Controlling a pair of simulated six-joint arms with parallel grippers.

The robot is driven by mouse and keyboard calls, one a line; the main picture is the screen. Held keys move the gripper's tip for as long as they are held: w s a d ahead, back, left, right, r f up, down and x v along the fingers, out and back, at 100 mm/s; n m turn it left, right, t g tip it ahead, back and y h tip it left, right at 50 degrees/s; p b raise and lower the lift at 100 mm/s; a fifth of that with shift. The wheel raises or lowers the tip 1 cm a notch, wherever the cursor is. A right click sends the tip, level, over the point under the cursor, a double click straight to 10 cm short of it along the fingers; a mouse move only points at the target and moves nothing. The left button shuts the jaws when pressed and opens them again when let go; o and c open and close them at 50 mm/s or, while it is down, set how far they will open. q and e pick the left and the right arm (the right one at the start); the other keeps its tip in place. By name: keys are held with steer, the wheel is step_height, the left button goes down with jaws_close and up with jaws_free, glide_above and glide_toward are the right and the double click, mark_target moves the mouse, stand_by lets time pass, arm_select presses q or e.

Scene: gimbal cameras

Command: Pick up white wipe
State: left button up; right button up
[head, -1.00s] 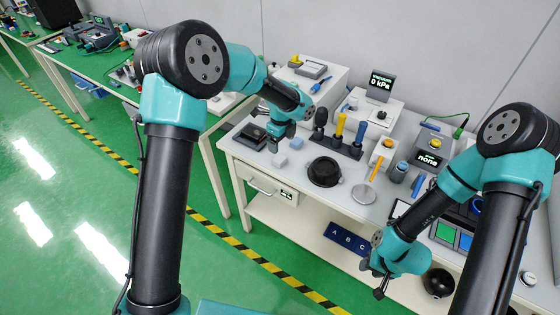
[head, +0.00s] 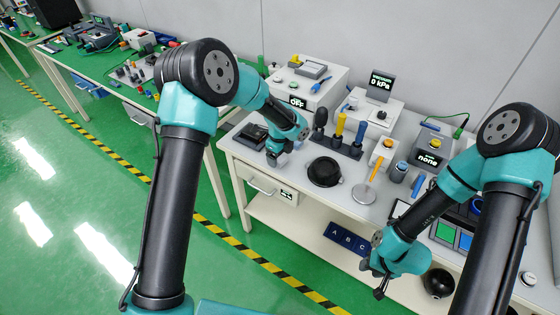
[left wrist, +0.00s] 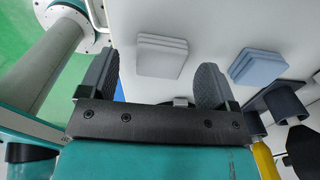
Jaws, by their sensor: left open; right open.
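The white wipe (left wrist: 162,56) is a small stack of pale square sheets lying flat on the white bench top. In the left wrist view it lies beyond the open fingers, roughly in line with the gap between them. My left gripper (left wrist: 153,82) is open and empty, apart from the wipe. In the head view the left gripper (head: 277,157) is over the left part of the bench and hides the wipe. A blue-grey wipe stack (left wrist: 257,67) lies to the right of the white one. My right gripper (head: 378,280) is open and empty at the bench's front edge.
A black bowl (head: 325,171) stands to the right of my left gripper. A rack with upright tools (head: 342,147) stands behind the bowl. A dark box (head: 251,134) is to the left. A flat round disc (head: 364,194) lies further right.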

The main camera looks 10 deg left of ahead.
arm_select(q)
steer(key=shift+f, duration=0.6)
steer(key=c, duration=1)
